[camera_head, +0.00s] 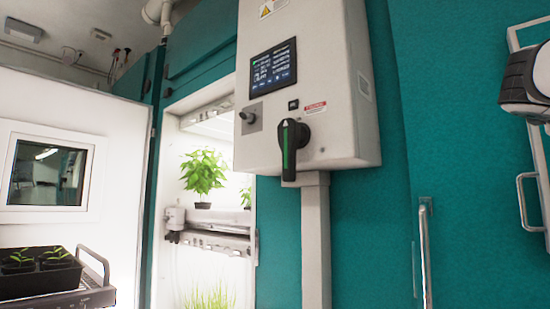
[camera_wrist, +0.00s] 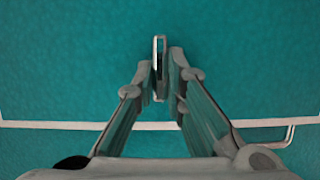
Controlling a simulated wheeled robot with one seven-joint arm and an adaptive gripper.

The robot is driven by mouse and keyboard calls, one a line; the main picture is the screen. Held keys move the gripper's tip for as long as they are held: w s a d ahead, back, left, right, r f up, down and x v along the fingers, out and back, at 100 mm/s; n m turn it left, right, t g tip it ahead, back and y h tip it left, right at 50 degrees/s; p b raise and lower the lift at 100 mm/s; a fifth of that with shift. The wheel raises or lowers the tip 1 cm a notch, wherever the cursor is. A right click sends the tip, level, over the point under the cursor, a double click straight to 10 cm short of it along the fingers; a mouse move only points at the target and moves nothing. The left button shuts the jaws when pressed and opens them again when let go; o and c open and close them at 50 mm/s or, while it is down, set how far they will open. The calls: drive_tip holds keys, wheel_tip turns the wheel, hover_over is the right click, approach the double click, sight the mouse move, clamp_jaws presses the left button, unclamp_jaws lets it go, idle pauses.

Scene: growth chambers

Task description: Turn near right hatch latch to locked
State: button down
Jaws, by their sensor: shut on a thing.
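The latch (camera_wrist: 160,42) is a thin, pale, upright loop on the teal panel, in the upper middle of the wrist view. My gripper (camera_wrist: 162,75) reaches up from the bottom of that view, its two fingers closed on the latch from left and right. The fingers hide part of the latch, and its locked or unlocked marking cannot be read. A pale seam line (camera_wrist: 60,124) crosses the panel below the fingertips. In the head view, a part of my arm shows at the right edge; my fingers and the latch do not show there.
A pale bar handle (camera_wrist: 275,140) is at lower right in the wrist view. In the head view, a grey control box (camera_head: 345,100) with a screen and black-green lever (camera_head: 290,150) stands out from the teal wall. An open chamber with plants (camera_head: 204,172) and a tray (camera_head: 40,275) are left.

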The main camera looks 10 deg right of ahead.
idle(0.4)
drive_tip(key=c, duration=1.6)
unclamp_jaws()
drive_tip(key=shift+c, duration=0.2)
drive_tip(key=v, duration=1.2)
drive_tip(key=shift+f, duration=0.1)
